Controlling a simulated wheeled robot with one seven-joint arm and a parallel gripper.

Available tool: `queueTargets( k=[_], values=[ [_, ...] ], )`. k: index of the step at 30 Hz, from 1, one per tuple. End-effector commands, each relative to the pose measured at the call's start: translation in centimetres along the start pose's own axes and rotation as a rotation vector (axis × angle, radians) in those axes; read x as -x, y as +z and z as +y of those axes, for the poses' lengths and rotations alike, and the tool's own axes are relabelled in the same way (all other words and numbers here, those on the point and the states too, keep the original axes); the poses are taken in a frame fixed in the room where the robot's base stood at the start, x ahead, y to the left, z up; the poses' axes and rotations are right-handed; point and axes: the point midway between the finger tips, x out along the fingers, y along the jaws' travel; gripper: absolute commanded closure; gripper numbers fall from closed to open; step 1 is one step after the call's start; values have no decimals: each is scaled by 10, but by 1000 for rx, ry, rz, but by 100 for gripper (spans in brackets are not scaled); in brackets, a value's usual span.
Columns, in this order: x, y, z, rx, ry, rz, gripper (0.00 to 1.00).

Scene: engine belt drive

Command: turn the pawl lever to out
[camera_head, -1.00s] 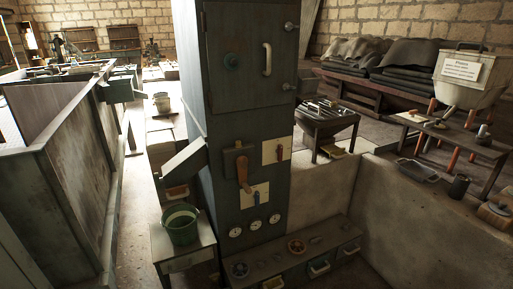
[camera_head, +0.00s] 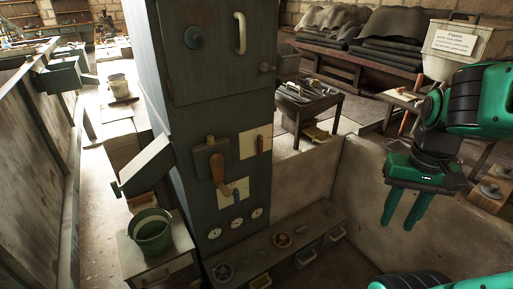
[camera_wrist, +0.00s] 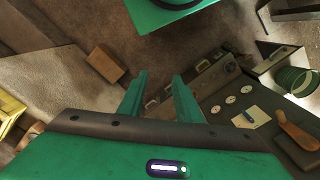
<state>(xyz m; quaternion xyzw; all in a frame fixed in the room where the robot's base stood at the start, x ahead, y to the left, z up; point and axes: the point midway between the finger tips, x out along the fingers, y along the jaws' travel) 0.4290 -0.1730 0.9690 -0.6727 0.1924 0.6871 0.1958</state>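The dark grey cabinet (camera_head: 185,130) carries three levers on its front, and I cannot read which is the pawl lever. A large wooden-handled lever (camera_head: 217,170) hangs down from a dark plate. A small brown lever (camera_head: 260,143) is on a cream plate to its upper right. A blue lever (camera_head: 236,193) is on a cream plate below; its plate also shows in the wrist view (camera_wrist: 249,121). My gripper (camera_head: 402,222) is open and empty, well to the right of the cabinet. In the wrist view its fingers (camera_wrist: 159,80) are apart with nothing between them.
Three round dials (camera_head: 237,223) sit below the levers. A low shelf with drawers (camera_head: 285,250) juts out at the cabinet's foot. A green bucket (camera_head: 152,232) stands on a small table at left. A low wall (camera_head: 365,200) runs behind my gripper.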

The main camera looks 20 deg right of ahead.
Motion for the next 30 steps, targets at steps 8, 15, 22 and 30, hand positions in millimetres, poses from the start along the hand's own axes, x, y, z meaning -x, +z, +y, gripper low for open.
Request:
queueTargets(
  k=[8,15,22,30],
  values=[
    [3,4,3,27,-9,26,66],
    [-24,-69,-57,323,-60,182,66],
    [-54,-149,-158,660,-197,438,66],
    [-68,-207,-273,850,-397,775,66]
  ],
)
